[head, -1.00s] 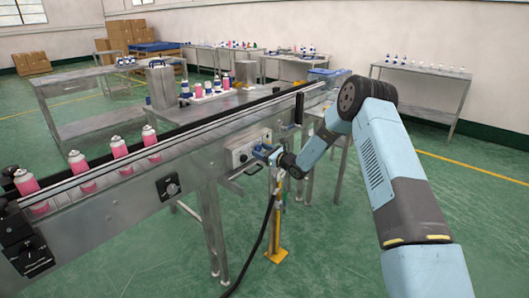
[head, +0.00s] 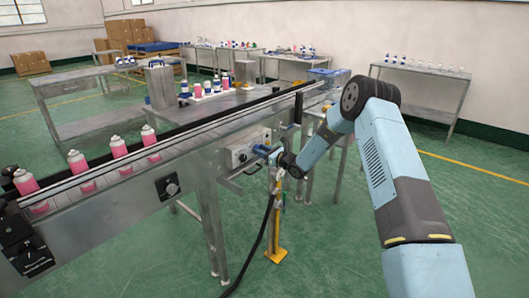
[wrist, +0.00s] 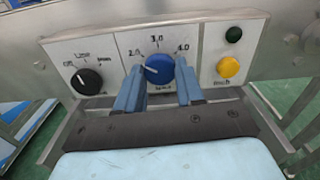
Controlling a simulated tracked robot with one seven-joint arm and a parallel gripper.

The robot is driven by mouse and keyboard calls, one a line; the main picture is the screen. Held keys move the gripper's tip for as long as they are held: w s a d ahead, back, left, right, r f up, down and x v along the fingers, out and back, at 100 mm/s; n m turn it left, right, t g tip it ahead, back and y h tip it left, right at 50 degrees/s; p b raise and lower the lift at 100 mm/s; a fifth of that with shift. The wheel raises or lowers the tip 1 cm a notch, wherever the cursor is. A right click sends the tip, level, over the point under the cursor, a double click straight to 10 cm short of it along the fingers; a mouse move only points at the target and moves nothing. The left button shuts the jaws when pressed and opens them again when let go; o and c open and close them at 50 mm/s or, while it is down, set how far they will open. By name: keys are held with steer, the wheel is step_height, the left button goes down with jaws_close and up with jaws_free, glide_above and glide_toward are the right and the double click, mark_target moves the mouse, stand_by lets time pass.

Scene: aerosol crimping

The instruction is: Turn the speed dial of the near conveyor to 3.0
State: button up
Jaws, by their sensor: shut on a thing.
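The blue speed dial (wrist: 157,66) sits in the middle panel of the control box on the near conveyor (head: 205,140), with 2.0, 3.0 and 4.0 printed around it. Its white mark points to the left, on the 2.0 side. My gripper (wrist: 158,82) has one blue finger on each side of the dial and is shut on it. In the head view my gripper (head: 267,153) is at the right end of the control box (head: 244,149), and the dial cannot be made out there.
A black selector knob (wrist: 87,81) is left of the dial; a yellow button (wrist: 228,67) and dark green button (wrist: 233,35) are right. Pink cans (head: 78,163) stand on the belt. A yellow-footed post (head: 276,250) with a black cable stands below my gripper.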

steer(key=m, duration=1)
steer(key=shift+w+r+m, duration=0.1)
steer(key=shift+w+m, duration=0.05)
steer(key=shift+m, duration=0.45)
steer(key=o, duration=1)
steer(key=shift+o, duration=0.2)
steer(key=v, duration=1.3)
steer(key=shift+s+d+f, duration=0.2)
steer(key=shift+s+d, duration=0.05)
steer(key=shift+d, duration=0.05)
